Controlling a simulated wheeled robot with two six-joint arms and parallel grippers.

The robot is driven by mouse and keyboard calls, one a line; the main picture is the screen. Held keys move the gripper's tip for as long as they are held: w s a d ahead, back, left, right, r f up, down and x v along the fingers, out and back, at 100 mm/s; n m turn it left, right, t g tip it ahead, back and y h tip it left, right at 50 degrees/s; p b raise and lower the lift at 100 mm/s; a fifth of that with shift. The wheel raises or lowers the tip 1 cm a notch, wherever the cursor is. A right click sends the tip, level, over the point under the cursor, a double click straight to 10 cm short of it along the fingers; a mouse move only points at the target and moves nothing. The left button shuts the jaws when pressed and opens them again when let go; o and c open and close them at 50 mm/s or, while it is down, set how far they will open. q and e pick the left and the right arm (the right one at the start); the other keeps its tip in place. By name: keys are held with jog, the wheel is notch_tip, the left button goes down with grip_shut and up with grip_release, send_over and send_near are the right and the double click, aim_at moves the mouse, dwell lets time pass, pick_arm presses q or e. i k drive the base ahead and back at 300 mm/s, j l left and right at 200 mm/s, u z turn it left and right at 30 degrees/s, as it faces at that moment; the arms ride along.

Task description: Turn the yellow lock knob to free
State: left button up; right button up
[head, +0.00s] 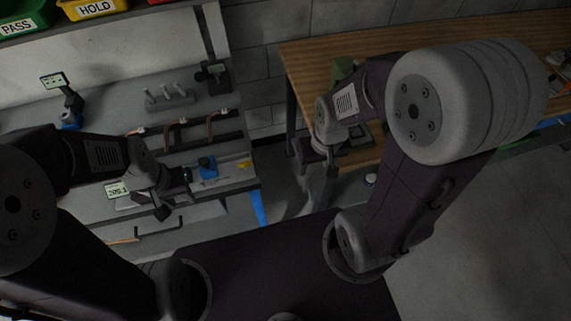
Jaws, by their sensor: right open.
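A small yellow knob (243,164) sits at the right end of the grey bench fixture, beside a blue block (207,166). It appears very small, so its turn angle cannot be read. My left gripper (176,194) is over the front of the bench, left of the blue block and apart from the knob. Its dark fingers look spread with nothing between them. My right gripper (317,166) is open and empty, right of the bench and in front of the wooden table, well away from the knob.
Copper tubes (212,123) lie across the fixture behind the knob. A grey pegged block (169,97) and a dark stand (214,77) are farther back. A display reading about 205.1 (117,189) is at the front left. A wooden table (300,55) stands at the right.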

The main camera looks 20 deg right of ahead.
aim_at(244, 165)
jog(key=l+u, duration=0.2)
jog(key=u, duration=0.2)
jog(key=l+u, duration=0.2)
jog(key=u, duration=0.15)
jog(key=l+u, duration=0.2)
jog(key=u, duration=0.2)
